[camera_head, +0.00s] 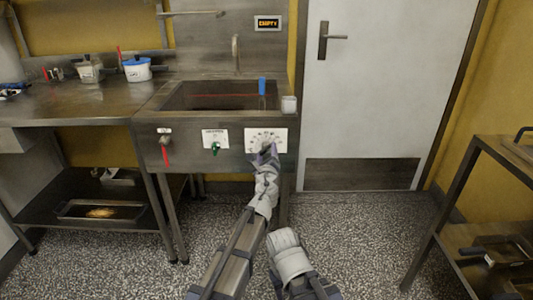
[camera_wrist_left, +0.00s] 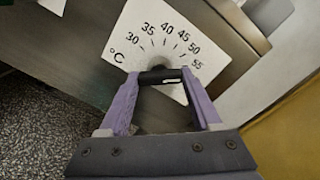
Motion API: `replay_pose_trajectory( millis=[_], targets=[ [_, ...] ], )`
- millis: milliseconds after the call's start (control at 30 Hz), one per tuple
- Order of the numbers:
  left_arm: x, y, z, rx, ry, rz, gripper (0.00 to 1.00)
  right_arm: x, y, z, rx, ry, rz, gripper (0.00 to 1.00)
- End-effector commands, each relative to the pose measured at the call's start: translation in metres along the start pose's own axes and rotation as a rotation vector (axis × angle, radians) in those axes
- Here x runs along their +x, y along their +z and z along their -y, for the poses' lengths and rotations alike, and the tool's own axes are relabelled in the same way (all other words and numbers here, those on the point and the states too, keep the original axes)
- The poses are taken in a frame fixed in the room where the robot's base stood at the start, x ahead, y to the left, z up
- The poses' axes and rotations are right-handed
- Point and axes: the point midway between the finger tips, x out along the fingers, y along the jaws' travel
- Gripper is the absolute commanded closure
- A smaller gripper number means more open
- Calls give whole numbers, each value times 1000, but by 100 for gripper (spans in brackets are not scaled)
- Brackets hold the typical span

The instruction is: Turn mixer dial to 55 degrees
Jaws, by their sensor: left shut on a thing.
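The mixer dial has a white plate marked in °C, with numbers from 30 to 55, on the sink unit's front panel (camera_head: 279,133). The plate also fills the upper middle of the left wrist view (camera_wrist_left: 135,25). Its dark knob (camera_wrist_left: 160,75) sits at the lower middle of the scale. My left gripper (camera_head: 266,151) reaches up to the dial; its purple fingers stand on both sides of the knob in the left wrist view (camera_wrist_left: 160,79), shut on it. The knob's pointer direction is not clear.
Left of the dial are a plate with a green knob (camera_head: 215,149) and a red-handled lever (camera_head: 166,152). Above is a sink (camera_head: 215,102) with a blue cup (camera_head: 262,86). A display (camera_head: 267,23) reads "EMPTY". A metal rack (camera_head: 458,195) stands at right; speckled floor lies between.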

Motion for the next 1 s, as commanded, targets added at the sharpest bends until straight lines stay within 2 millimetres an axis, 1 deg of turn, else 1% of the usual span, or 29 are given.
replay_pose_trajectory(
  millis=[167, 200, 433, 767, 867, 1000],
  targets=[
    [-1, -1, 0, -2, -1, -2, 91, 0, 0, 0, 0, 0, 0, 50],
    [-1, -1, 0, -3, -1, -2, 32, 0, 0, 0, 0, 0, 0, 50],
    [-1, 0, 0, -2, -1, -1, 6, 0, 0, 0, 0, 0, 0, 50],
    [-2, 0, 0, -2, 0, 0, 5, 0, 0, 0, 0, 0, 0, 50],
    [-8, 1, -1, -2, 0, 0, 5, 0, 0, 0, 0, 0, 0, 50],
    [-22, 3, -4, -2, 2, 1, 5, 0, 0, 0, 0, 0, 0, 50]
  ],
)
